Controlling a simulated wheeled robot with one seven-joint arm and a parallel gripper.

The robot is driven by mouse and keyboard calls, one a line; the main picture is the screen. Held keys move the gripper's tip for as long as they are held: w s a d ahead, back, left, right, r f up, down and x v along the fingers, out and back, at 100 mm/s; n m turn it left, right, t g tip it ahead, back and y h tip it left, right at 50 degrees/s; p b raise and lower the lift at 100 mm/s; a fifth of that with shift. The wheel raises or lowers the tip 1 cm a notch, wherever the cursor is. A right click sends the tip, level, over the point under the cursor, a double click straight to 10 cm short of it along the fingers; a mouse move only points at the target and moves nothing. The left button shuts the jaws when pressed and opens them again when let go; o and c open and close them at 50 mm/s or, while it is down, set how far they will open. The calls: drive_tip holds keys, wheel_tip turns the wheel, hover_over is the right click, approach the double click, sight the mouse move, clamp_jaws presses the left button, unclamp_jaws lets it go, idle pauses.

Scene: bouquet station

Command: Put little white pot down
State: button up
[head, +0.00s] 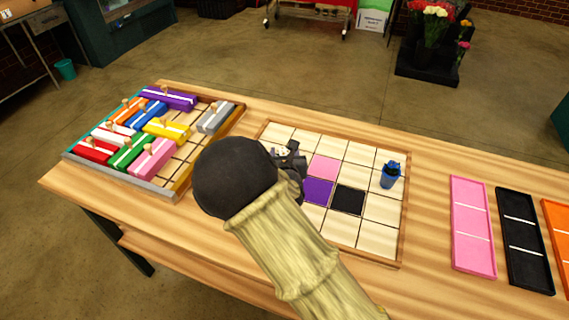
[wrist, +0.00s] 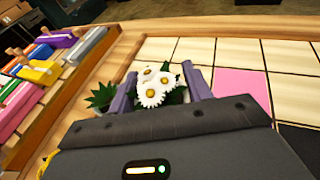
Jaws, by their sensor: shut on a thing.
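My gripper (head: 291,157) is over the left part of the tiled grid board (head: 382,238), with my arm covering part of the board. In the wrist view, my gripper's two purple-grey fingers (wrist: 158,88) stand on either side of a cluster of white daisies with yellow centres (wrist: 152,94). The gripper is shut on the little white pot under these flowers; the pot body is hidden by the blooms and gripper. Green leaves (wrist: 101,97) show just left of the fingers. I cannot tell whether the pot touches the board.
A blue vase-like object (head: 391,176) stands on the board's right side. Pink (head: 324,167), purple (head: 317,190) and black (head: 348,199) squares lie bare on the grid. A tray of coloured blocks (head: 185,186) is at left; pink (head: 472,226) and black (head: 523,238) trays are at right.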

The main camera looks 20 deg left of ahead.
wheel_tip(320, 180, down, 4)
drive_tip(key=shift+a+r, duration=0.1)
drive_tip(key=shift+r, duration=0.15)
drive_tip(key=shift+s+f, duration=0.1)
drive_tip(key=o, duration=1.2)
drive_tip(key=shift+d, duration=0.2)
drive_tip(key=shift+a, duration=0.1)
